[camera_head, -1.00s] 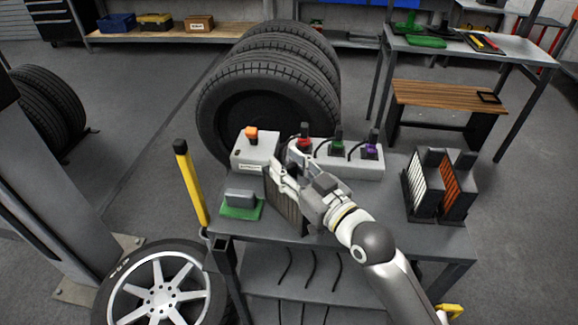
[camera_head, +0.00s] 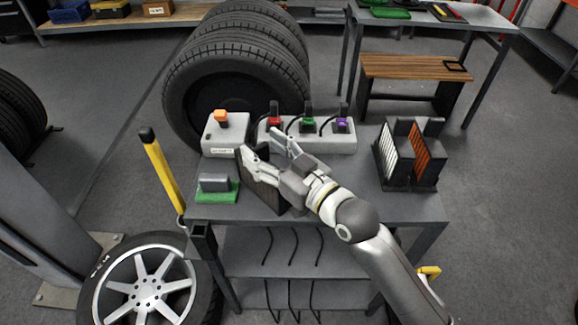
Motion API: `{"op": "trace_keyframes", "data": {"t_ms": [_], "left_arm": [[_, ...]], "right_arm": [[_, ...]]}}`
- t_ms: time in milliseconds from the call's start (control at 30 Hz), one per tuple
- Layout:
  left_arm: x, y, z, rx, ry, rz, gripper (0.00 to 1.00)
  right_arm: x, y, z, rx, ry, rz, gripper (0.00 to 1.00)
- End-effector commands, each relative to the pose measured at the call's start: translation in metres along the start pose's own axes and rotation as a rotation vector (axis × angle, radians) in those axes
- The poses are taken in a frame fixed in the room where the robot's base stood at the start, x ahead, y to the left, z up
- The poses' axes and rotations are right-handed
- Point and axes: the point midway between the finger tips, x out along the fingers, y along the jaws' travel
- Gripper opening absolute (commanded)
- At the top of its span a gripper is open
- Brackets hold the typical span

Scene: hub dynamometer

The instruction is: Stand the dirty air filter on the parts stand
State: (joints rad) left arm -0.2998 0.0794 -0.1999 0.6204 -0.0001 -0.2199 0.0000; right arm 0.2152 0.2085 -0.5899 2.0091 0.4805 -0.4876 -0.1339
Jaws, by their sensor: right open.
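The dirty air filter is a dark brown-grey panel (camera_head: 262,196) standing on edge on the top of a grey stand (camera_head: 335,199), left of the middle. My right gripper (camera_head: 262,146) is open at the filter's upper edge, its fingers spread. It hides part of the filter, and I cannot tell whether a finger still touches it. My left gripper is not in view.
A dark rack (camera_head: 398,182) with a white and an orange filter stands at the stand's right end. A green-based block (camera_head: 217,188), a box with an orange button (camera_head: 225,133) and a strip with coloured plugs (camera_head: 315,143) surround the filter. Tyres (camera_head: 236,75) stand behind.

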Motion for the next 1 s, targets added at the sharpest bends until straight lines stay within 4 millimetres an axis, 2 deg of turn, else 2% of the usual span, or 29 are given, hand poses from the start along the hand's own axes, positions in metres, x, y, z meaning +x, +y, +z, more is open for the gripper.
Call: {"op": "trace_keyframes", "data": {"t_ms": [300, 500, 667, 1000], "left_arm": [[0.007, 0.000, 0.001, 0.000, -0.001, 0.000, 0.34], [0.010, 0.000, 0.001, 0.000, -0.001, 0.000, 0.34], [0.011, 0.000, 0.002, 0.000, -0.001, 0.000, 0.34], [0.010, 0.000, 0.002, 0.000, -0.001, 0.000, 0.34]], "right_arm": [[-0.068, 0.000, 0.002, -0.001, -0.003, 0.000, 0.56], [-0.094, 0.000, 0.001, 0.000, -0.002, 0.001, 0.56], [-0.101, 0.000, 0.000, 0.000, 0.000, 0.000, 0.56], [-0.102, 0.000, -0.001, 0.001, 0.000, 0.000, 0.56]]}}
